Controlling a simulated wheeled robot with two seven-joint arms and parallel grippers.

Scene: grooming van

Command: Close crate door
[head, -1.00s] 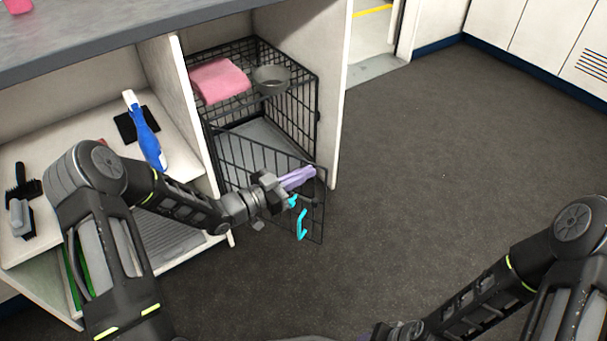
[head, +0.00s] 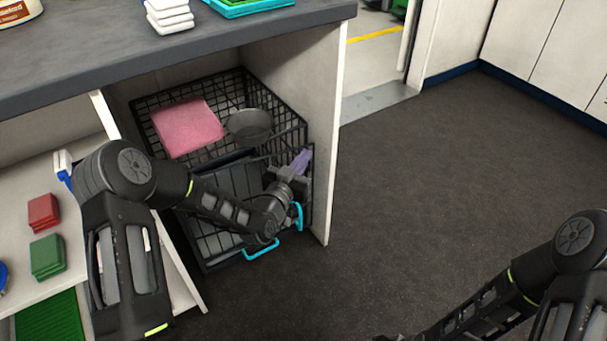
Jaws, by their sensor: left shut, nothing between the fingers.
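The black wire crate (head: 292,128) stands in the cabinet bay under the counter. Its wire door (head: 215,262) lies across the crate's front, close to the frame; I cannot tell whether it is fully flush or latched. A cyan vertical piece (head: 298,216) and a cyan handle (head: 260,248) show at the door's front, partly behind my arm. My left gripper (head: 300,162), with purple fingers, is shut and empty at the door's upper right corner; contact is unclear. My left arm hides much of the door. My right arm is at the bottom right, its gripper out of frame.
The white cabinet side panel (head: 330,150) stands right of the crate. Red (head: 44,212) and green (head: 47,255) stacks sit on the left shelf. The dark floor at right is clear.

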